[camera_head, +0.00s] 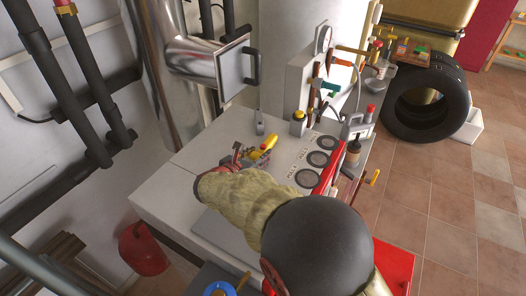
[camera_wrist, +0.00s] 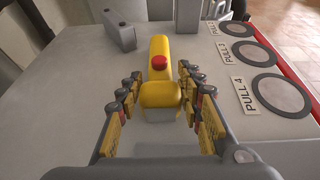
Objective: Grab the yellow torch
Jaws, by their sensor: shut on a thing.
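The yellow torch (camera_wrist: 158,58) stands out between the fingers of my gripper (camera_wrist: 160,92) in the wrist view. It has a red button on top and a squarish yellow end facing the camera. In the head view the torch (camera_head: 268,143) shows at the tip of my gripper (camera_head: 250,155), over the grey boiler top. The gripper's jointed fingers lie along both sides of the torch and are shut on it. The torch's underside is hidden, so I cannot tell whether it touches the surface.
Round dark rings with PULL labels (camera_wrist: 273,93) lie right of the torch. A yellow-capped bottle (camera_head: 298,122) and an oil can (camera_head: 357,122) stand farther back. A tire (camera_head: 398,122) is on the tiled floor.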

